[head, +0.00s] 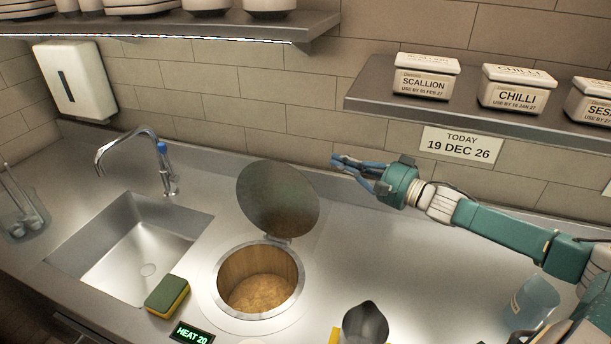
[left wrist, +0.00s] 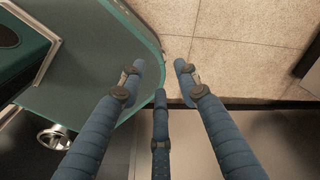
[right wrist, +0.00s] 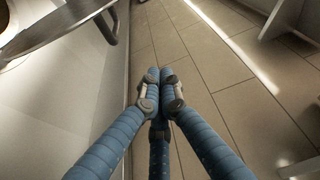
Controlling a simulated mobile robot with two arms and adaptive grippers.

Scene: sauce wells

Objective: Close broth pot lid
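The broth pot (head: 229,299) is a round well set in the steel counter, with brownish broth (head: 262,292) inside. Its round dark metal lid (head: 278,198) stands open, tilted up on a hinge at the pot's back edge. My right gripper (head: 338,162) is in the air right of the lid, near the back wall, apart from it. In the right wrist view its fingertips (right wrist: 161,75) are together with nothing seen between them. A metal disc edge, likely the lid (right wrist: 62,25), shows at upper left there. My left gripper (left wrist: 160,75) has spread, empty fingers and is outside the head view.
A sink (head: 140,250) with a tap (head: 165,165) is left of the pot. A sponge (head: 167,296) and heat display (head: 191,333) lie near its front left. A dark pitcher (head: 366,325) stands front right. A shelf (head: 480,105) with labelled boxes hangs above my right arm.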

